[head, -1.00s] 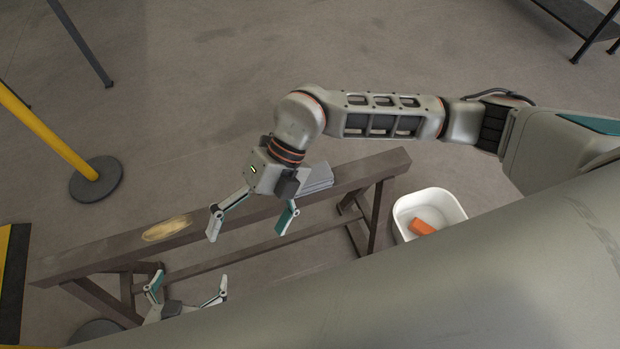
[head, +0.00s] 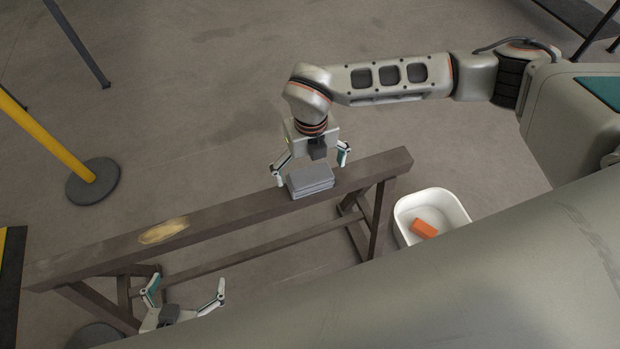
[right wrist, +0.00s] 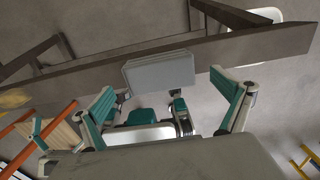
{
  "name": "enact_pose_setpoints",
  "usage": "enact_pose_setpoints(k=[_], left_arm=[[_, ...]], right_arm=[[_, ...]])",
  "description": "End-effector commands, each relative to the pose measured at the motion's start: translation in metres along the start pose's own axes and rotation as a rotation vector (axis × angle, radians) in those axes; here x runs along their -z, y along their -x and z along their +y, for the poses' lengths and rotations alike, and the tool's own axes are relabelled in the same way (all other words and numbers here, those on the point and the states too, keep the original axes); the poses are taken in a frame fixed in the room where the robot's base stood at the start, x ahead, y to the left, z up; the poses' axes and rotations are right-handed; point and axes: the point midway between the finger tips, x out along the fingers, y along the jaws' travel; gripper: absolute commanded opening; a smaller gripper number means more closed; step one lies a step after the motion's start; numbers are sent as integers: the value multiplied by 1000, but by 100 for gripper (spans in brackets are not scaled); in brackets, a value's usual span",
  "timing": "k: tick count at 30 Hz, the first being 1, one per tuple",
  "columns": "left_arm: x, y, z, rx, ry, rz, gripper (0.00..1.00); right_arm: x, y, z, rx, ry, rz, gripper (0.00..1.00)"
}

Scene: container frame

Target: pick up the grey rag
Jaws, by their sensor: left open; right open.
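The grey rag (head: 311,183) is a folded, flat block lying on top of a brown wooden beam (head: 240,211) of a trestle. My right gripper (head: 311,168) is open just behind the rag in the head view, its fingers spread toward the rag's two ends. In the right wrist view the rag (right wrist: 158,74) shows ahead, between the open fingers (right wrist: 163,88) and still lying on the beam. Nothing is held. My left gripper (head: 186,288) is open and empty low in the head view, in front of the trestle and away from the rag.
A tan patch or cloth (head: 163,230) lies on the beam left of the rag. A white tub (head: 447,199) with an orange block (head: 424,229) stands on the floor right of the trestle. A yellow post with a dark round base (head: 93,181) stands at left.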

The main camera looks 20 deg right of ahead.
Motion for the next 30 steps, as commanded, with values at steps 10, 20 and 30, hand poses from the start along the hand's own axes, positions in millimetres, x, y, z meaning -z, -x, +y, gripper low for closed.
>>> enact_pose_setpoints(k=[10,20,30], left_arm=[[0,0,-2,5,-6,2,99],[-3,-1,-2,4,-6,-3,99],[-4,-1,-1,2,-5,-4,99]], right_arm=[[0,-27,0,-1,0,1,100],[0,-27,0,-1,0,2,58],[0,-22,0,-1,0,2,58]])
